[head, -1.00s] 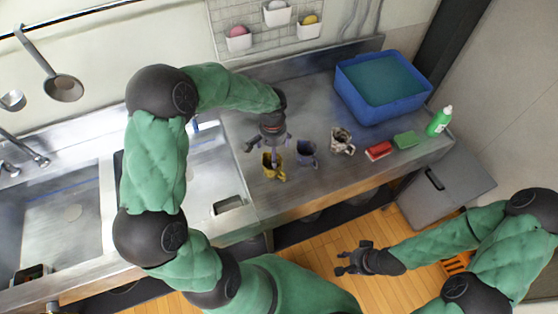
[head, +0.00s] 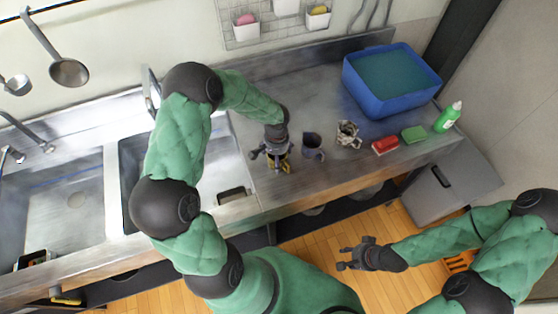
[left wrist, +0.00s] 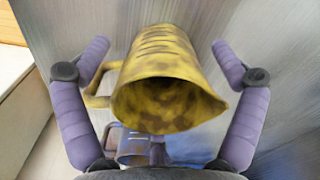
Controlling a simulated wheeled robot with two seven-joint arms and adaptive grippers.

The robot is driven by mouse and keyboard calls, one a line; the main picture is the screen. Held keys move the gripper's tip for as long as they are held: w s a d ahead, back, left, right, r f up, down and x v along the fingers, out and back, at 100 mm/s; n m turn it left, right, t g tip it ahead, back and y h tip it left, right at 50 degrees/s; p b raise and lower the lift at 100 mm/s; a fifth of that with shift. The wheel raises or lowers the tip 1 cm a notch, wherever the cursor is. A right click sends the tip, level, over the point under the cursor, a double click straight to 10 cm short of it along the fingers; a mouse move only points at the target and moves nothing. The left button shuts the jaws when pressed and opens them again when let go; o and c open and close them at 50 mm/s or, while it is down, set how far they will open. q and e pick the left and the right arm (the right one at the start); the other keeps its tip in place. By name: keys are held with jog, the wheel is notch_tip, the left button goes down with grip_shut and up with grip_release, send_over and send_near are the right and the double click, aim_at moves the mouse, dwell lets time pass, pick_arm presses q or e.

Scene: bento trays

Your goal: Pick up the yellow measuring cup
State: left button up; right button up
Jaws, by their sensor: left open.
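The yellow measuring cup (head: 285,164) stands on the metal counter, mostly hidden under my left gripper (head: 268,156) in the head view. In the left wrist view the cup (left wrist: 165,85) lies between the two spread purple fingers, with its brown-stained mouth facing the camera and its handle on the left. My left gripper (left wrist: 160,46) is open, and a gap shows between the cup and each finger. My right gripper (head: 345,258) is empty with its fingers apart, over the wooden floor in front of the counter.
A dark blue-grey cup (head: 313,147) stands just right of the yellow one. Further right are a patterned cup (head: 347,134), a red sponge (head: 385,146), a green sponge (head: 413,134), a green bottle (head: 448,117) and a blue basin (head: 383,104). A sink (head: 130,165) lies left.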

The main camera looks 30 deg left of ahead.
pick_arm(q)
jog(key=c, duration=1.2)
jog(key=shift+r, duration=0.15)
